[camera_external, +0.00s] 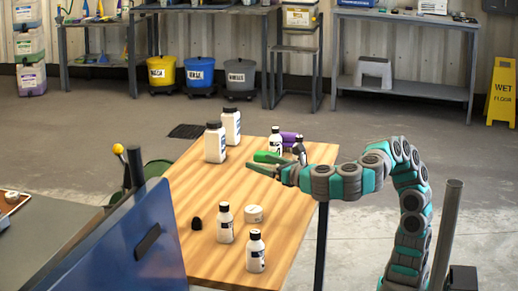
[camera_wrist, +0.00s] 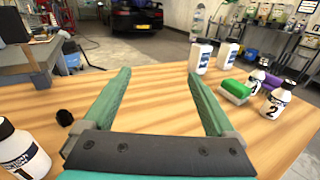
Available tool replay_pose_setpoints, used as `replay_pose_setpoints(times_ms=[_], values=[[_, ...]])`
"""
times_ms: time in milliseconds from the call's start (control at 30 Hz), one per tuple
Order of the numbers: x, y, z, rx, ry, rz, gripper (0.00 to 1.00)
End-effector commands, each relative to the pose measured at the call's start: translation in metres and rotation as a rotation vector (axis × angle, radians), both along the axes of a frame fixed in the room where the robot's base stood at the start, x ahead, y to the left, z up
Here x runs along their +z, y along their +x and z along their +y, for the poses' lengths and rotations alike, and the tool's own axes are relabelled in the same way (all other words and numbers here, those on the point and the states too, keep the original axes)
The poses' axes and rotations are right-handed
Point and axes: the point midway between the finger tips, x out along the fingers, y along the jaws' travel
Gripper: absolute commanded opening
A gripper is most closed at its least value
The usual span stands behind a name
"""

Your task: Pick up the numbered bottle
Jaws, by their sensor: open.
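Several small white bottles with black caps stand on the wooden table. In the wrist view, one labelled 2 (camera_wrist: 273,103) stands at the right, another (camera_wrist: 254,80) stands behind it with an unclear number, and one labelled 1 (camera_wrist: 22,152) is cut off at the left edge. In the external view, two small bottles (camera_external: 225,225) (camera_external: 256,253) stand near the front and another (camera_external: 275,143) towards the back; one is partly hidden behind my arm (camera_external: 299,150). My gripper (camera_wrist: 162,72) is open and empty, with bare table between its fingers. It also shows over the table's right side (camera_external: 262,165).
Two larger white bottles (camera_external: 215,143) (camera_external: 232,126) stand at the back. A white round tub (camera_external: 253,214) and a small black object (camera_external: 197,223) sit nearer the front. The table's middle is clear.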

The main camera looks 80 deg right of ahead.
Motion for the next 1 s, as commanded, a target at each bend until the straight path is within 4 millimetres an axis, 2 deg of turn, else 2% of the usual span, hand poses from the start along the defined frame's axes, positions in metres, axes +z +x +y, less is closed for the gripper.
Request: replay_pose_setpoints(times_ms=[33,200,300,400,500,700,933,1000], values=[[0.002,-0.003,0.036,0.058,-0.001,0.001,0.91],[-0.001,-0.023,0.139,0.229,-0.003,0.001,0.91],[-0.002,-0.038,0.184,0.306,-0.002,-0.002,0.91],[-0.005,-0.052,0.217,0.362,-0.007,-0.003,0.91],[-0.007,-0.065,0.243,0.406,-0.008,-0.005,0.91],[-0.008,-0.088,0.281,0.472,-0.009,-0.011,0.91],[-0.013,-0.112,0.316,0.533,-0.016,-0.014,0.91],[-0.028,-0.109,0.313,0.528,-0.018,-0.012,0.91]])
